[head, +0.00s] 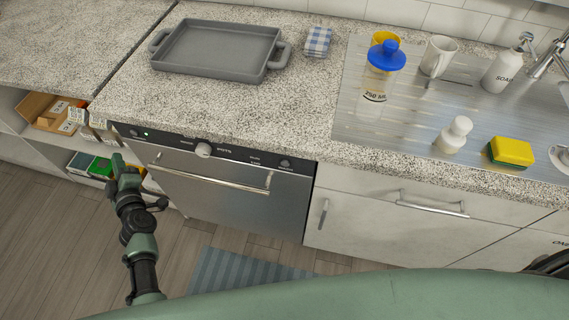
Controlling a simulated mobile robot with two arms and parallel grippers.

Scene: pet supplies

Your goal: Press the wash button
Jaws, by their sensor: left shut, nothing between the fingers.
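The dishwasher (225,200) has a steel front with a long handle and stands shut under the counter. Its dark control panel (235,156) runs along the top edge, with a round knob (204,149), a small green light (146,135) near the left end and small round controls at both ends. The panel's labels are too small to read, so I cannot tell which control is the wash button. My left gripper (118,160) is shut and empty, in front of the dishwasher's left end, apparently apart from the panel. My right gripper is not in view.
The counter above overhangs the panel and holds a grey baking tray (215,48) and a folded checked cloth (318,41). A steel sink area (350,100) with bottles, a mug and a yellow sponge (511,152) is at the right. Shelves with boxes (50,110) stand left; a striped mat (240,272) lies below.

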